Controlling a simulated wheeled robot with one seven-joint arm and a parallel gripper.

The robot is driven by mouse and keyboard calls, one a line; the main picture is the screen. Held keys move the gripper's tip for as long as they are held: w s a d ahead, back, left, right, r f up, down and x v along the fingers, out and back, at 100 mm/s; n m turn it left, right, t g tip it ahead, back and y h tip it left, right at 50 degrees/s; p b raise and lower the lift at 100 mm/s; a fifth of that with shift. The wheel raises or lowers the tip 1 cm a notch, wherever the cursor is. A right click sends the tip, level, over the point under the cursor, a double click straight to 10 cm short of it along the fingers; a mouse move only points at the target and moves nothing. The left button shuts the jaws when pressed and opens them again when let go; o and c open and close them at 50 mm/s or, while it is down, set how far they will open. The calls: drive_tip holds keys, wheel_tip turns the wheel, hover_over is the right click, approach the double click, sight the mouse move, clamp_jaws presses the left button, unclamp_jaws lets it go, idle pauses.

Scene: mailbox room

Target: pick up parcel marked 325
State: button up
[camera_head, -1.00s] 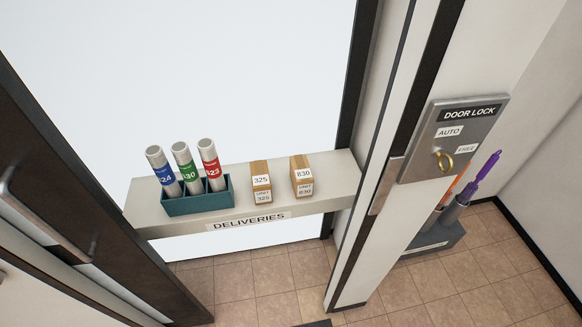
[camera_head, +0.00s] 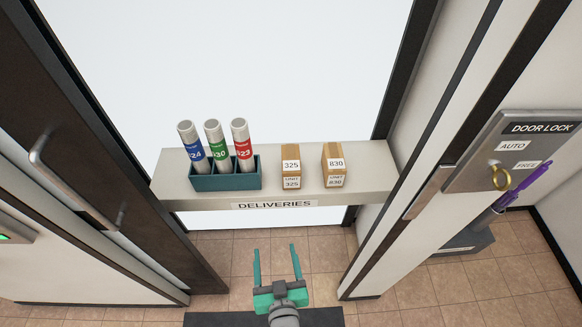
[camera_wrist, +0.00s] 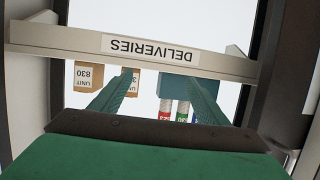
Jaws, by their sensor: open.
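The parcel marked 325 (camera_head: 291,166) is a small brown box with white labels, standing upright on the deliveries shelf (camera_head: 275,194). The similar parcel marked 830 (camera_head: 333,165) stands to its right with a gap between. My gripper (camera_head: 276,249) is open and empty, in front of and below the shelf, pointing toward it and apart from both parcels. In the wrist view the picture is upside down; the parcel 325 (camera_wrist: 128,84) shows beyond the shelf edge, partly hidden by a finger, with the parcel 830 (camera_wrist: 87,77) left of it.
A teal holder (camera_head: 226,183) with blue, green and red labelled tubes stands left of the parcels. Dark door frames bound the opening on both sides. A door lock panel (camera_head: 520,150) with a brass key is at right.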

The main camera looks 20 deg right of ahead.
drive_tip(key=w+d+r+h, duration=0.1)
drive_tip(key=w+d+r, duration=0.1)
drive_tip(key=w+d, duration=0.5)
drive_tip(key=m+g, duration=0.1)
approach(291, 165)
drive_tip(key=shift+h, duration=0.3)
drive_tip(key=f, duration=0.1)
drive_tip(key=w+f, duration=0.2)
drive_tip(key=f, duration=0.1)
drive_tip(key=shift+d, duration=0.15)
drive_tip(key=x, duration=1)
drive_tip(key=shift+w+d, duration=0.1)
drive_tip(key=shift+w, duration=0.25)
drive_tip(key=shift+c, duration=0.6)
drive_tip(key=c, duration=1)
drive_tip(key=shift+r, duration=0.15)
drive_tip(key=c, duration=0.5)
drive_tip(key=shift+o, duration=0.2)
